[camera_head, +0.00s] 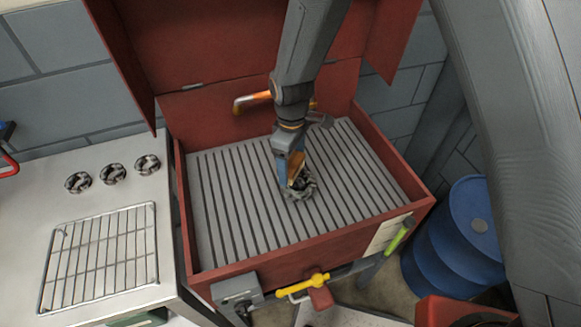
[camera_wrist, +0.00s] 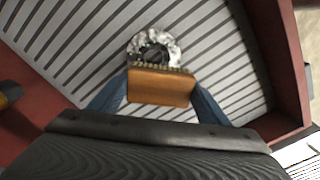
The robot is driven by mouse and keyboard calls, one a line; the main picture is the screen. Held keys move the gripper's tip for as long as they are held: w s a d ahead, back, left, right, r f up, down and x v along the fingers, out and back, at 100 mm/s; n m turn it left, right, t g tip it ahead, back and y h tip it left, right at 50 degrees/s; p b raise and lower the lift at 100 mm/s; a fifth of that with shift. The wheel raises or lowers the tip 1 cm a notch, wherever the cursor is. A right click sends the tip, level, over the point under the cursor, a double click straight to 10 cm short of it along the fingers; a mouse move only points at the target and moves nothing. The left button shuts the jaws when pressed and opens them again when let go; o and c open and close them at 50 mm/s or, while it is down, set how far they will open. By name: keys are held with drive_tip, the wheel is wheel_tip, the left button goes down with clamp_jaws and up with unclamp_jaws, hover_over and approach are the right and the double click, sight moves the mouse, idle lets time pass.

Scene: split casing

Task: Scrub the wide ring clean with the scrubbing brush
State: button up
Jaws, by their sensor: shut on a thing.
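My gripper (camera_head: 293,172) is shut on the scrubbing brush (camera_wrist: 160,88), which has a wooden block. Its blue fingers press on both ends of the block in the wrist view. The bristles show along the block's far edge. A mottled grey-white ring with dark patches (camera_wrist: 152,40), which looks like the wide ring, lies on the slatted grey floor just beyond the brush. It also shows in the head view (camera_head: 304,192), right by the gripper's tip. The brush partly covers its near side, and I cannot tell whether the bristles touch it.
A red-walled basin (camera_head: 330,245) surrounds the slatted floor. An orange spout (camera_head: 251,100) is at its back. A bench at left holds three dark round pieces (camera_head: 112,174) and a wire rack (camera_head: 98,255). A blue barrel (camera_head: 455,240) stands at right. Much of the slatted floor is clear.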

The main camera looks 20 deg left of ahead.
drive_tip(key=shift+r+p, duration=0.45)
drive_tip(key=shift+r, duration=0.6)
drive_tip(key=shift+s, duration=0.1)
drive_tip(key=shift+s+a+b, duration=0.15)
drive_tip(key=shift+a+b, duration=0.15)
drive_tip(key=s+a+n+b, duration=0.2)
drive_tip(key=s+a+b, duration=0.3)
drive_tip(key=s+a, duration=0.1)
drive_tip(key=n+b, duration=0.3)
drive_tip(key=b, duration=0.5)
approach(231, 232)
wheel_tip(231, 232, down, 6)
drive_tip(key=shift+f+p, duration=0.15)
drive_tip(key=shift+p, duration=0.9)
